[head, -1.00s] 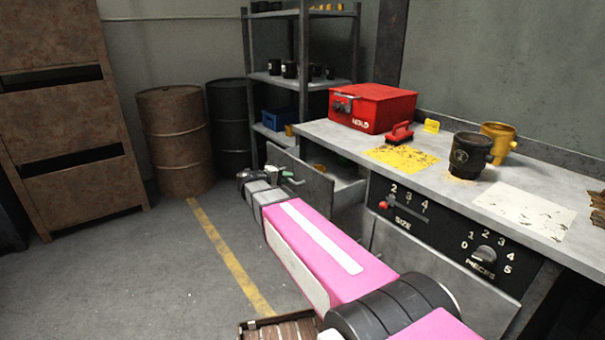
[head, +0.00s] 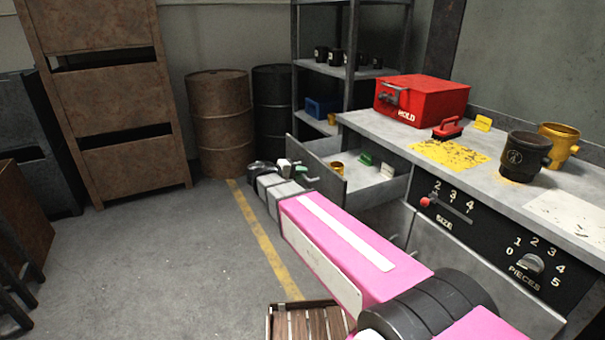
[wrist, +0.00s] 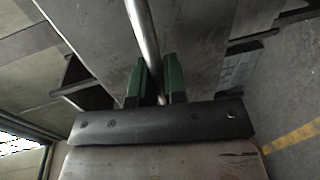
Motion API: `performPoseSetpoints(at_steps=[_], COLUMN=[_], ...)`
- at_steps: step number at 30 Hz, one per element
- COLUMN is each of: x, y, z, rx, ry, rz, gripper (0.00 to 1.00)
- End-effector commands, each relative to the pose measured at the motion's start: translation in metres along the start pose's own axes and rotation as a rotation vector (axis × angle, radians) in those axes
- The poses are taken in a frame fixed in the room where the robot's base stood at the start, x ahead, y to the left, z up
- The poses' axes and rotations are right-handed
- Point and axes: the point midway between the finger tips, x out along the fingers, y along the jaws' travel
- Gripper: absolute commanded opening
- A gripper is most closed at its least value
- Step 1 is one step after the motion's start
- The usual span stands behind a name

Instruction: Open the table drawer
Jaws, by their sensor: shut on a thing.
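The table drawer (head: 318,168) is a grey metal drawer under the left end of the grey workbench (head: 385,133). It stands well pulled out, and its inside shows in the head view. My gripper (head: 306,174) is at the drawer's front. In the wrist view the green fingers of my gripper (wrist: 158,82) are shut on the drawer handle (wrist: 144,40), a round metal bar. The drawer front (wrist: 200,45) fills the top of that view. Part of the handle is hidden by the fingers.
Inside the drawer lie a small yellow cup (head: 337,168), a green item (head: 366,158) and a pale green block (head: 387,171). A red mold box (head: 440,98) stands on the bench. A slatted wooden crate (head: 300,322) is on the floor below my arm. The floor left of my arm is clear.

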Motion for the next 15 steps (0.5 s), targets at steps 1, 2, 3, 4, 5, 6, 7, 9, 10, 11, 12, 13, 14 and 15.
performPoseSetpoints(at_steps=[1, 2, 3, 4, 5, 6, 7, 9, 10, 11, 12, 13, 14, 15], x=[0.0002, 0.0002, 0.0003, 0.0003, 0.0003, 0.0003, 0.0004, 0.0004, 0.0004, 0.0004, 0.0004, 0.0004, 0.0002, -0.0007], y=[-0.0004, -0.0004, -0.0004, -0.0004, -0.0004, -0.0004, -0.0003, -0.0002, -0.0002, -0.0002, -0.0001, -0.0001, -0.0001, -0.0001], z=[-0.0003, -0.0003, -0.0003, -0.0003, -0.0003, -0.0003, -0.0003, -0.0003, -0.0003, -0.0003, -0.0002, -0.0002, -0.0002, -0.0003], rx=[0.0, 0.0, 0.0, 0.0, 0.0, 0.0, 0.0, 0.0, 0.0, 0.0, 0.0, 0.0, 0.0, 0.0], ry=[0.0, 0.0, 0.0, 0.0, 0.0, 0.0, 0.0, 0.0, 0.0, 0.0, 0.0, 0.0, 0.0, 0.0], rz=[-0.001, -0.001, -0.001, -0.001, -0.001, -0.001, -0.001, -0.001, -0.001, -0.001, -0.001, 0.0, 0.0, 0.0], gripper=[0.0, 0.0, 0.0, 0.16, 0.25, 0.37, 0.37, 0.37, 0.37, 0.37, 0.37, 0.37, 0.37, 0.37])
